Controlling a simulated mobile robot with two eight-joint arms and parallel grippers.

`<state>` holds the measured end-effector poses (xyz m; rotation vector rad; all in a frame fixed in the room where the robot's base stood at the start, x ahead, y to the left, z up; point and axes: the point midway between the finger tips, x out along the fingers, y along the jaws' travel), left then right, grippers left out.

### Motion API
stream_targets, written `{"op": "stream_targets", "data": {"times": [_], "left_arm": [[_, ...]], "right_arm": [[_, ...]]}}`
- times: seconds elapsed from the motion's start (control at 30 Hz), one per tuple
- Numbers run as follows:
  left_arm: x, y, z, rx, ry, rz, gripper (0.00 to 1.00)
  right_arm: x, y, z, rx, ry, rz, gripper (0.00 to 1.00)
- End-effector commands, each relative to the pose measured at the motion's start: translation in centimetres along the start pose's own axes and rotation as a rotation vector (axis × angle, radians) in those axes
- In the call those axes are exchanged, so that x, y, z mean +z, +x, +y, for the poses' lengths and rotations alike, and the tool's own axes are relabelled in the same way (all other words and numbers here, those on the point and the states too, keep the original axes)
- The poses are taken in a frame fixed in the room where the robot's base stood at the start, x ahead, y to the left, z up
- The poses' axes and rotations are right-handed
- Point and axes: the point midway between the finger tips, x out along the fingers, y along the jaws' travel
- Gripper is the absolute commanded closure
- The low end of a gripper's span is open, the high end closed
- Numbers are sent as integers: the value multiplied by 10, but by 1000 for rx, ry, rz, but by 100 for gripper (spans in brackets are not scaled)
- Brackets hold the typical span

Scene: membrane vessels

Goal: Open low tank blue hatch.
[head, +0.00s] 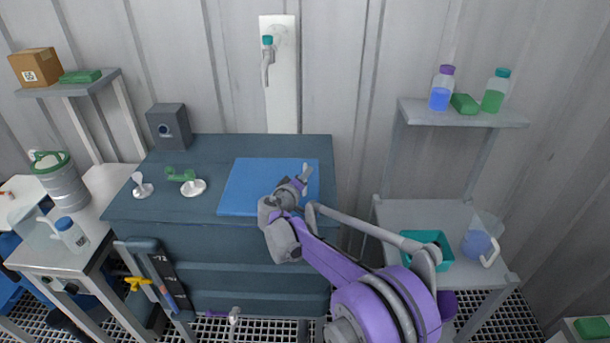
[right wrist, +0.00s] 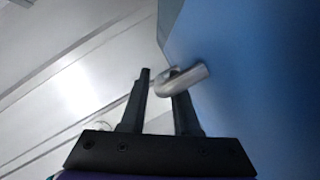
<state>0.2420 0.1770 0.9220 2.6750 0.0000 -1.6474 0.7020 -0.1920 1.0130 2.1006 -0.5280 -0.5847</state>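The low tank (head: 165,208) is a dark blue cabinet-like body against the wall. Its blue hatch (head: 245,185) lies flat in the top, looking closed; its blue face also fills the right of the right wrist view (right wrist: 265,90). A curved silver handle (right wrist: 190,82) stands out from the hatch. My right gripper (head: 303,182) is over the hatch's right part, at the handle. In the right wrist view its two dark fingers (right wrist: 163,95) are apart, with the handle's bent end between them and crossing the right finger. Firm contact cannot be told. My left gripper is not in view.
Green and white valves (head: 188,182) and a grey box (head: 168,127) stand on the tank top, left of the hatch. A shelf rack (head: 462,113) with bottles stands right; a bench (head: 105,190) stands left.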

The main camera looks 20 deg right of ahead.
Motion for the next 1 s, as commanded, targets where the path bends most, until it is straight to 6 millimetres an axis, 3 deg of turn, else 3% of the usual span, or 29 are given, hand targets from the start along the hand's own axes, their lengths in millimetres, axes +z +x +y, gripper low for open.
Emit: {"op": "stream_targets", "data": {"times": [0.33, 0.5, 1.0], "left_arm": [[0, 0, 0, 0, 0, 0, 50], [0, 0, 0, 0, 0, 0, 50], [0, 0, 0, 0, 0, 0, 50]], "right_arm": [[0, 5, 0, -1, 0, 0, 70], [0, 4, 0, -1, 1, 0, 100], [0, 4, 0, -1, 1, 0, 100]]}}
